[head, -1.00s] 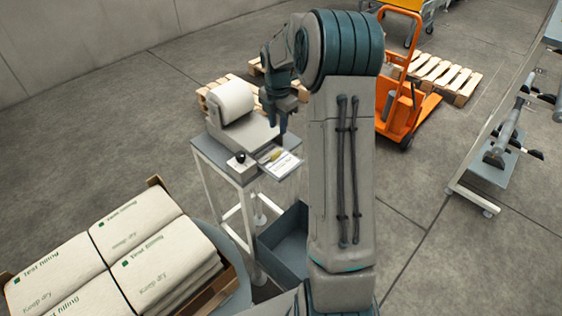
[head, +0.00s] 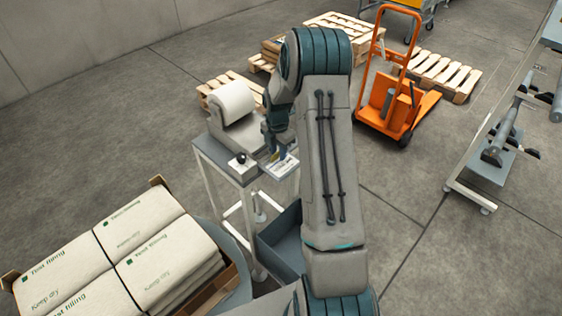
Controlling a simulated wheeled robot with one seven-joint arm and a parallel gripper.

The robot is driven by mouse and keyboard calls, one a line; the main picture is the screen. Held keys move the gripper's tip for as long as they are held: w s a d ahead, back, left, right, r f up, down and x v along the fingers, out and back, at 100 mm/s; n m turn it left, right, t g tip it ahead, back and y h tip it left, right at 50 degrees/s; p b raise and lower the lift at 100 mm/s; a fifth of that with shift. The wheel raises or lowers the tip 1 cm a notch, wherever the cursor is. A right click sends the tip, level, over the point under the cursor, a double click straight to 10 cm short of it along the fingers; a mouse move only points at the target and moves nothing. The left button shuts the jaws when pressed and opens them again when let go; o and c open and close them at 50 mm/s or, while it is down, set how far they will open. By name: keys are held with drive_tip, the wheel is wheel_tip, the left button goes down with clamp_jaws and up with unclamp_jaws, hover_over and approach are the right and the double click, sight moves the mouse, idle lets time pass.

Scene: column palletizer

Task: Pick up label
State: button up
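The label (head: 284,167) is a small white sheet with print on it. It lies at the front of the grey label printer (head: 252,138), which carries a large white roll (head: 231,102) and stands on a small table (head: 212,152). My gripper (head: 276,151) is at the label's back edge, pointing down. At this size I cannot tell whether its fingers touch the label or how far apart they are. My arm and gripper hide part of the printer's right side and the label's far edge.
A grey bin (head: 281,244) stands on the floor below. Stacked sacks (head: 165,258) fill a pallet box at lower left. An orange pallet truck (head: 394,105) and wooden pallets (head: 437,72) stand behind. A rack (head: 478,157) is at right.

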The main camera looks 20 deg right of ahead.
clamp_jaws()
